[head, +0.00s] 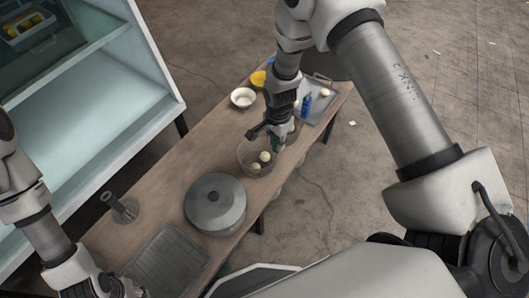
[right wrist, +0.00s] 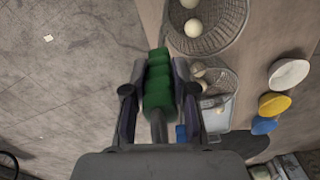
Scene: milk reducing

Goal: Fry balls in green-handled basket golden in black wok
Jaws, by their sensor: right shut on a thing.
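My right gripper (head: 276,140) is shut on the green handle (right wrist: 158,85), which lies between its two fingers in the right wrist view. The wire basket (head: 243,163) shows just below the gripper in the head view, with pale balls (head: 265,156) in it. The balls look whitish, not browned. The basket (right wrist: 215,42) also shows at the top of the right wrist view. I cannot tell whether it touches the table. A round dark grey vessel (head: 215,203), which looks lidded, stands nearer on the table; I cannot tell if it is the wok.
The wooden table (head: 165,205) also bears a white bowl (head: 243,98), a yellow bowl (head: 258,78), a blue item (head: 307,104), a grey tray (head: 322,108), a strainer-like tool (head: 120,208) and a ribbed grey panel (head: 165,265). A pale cabinet (head: 110,75) stands to the left.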

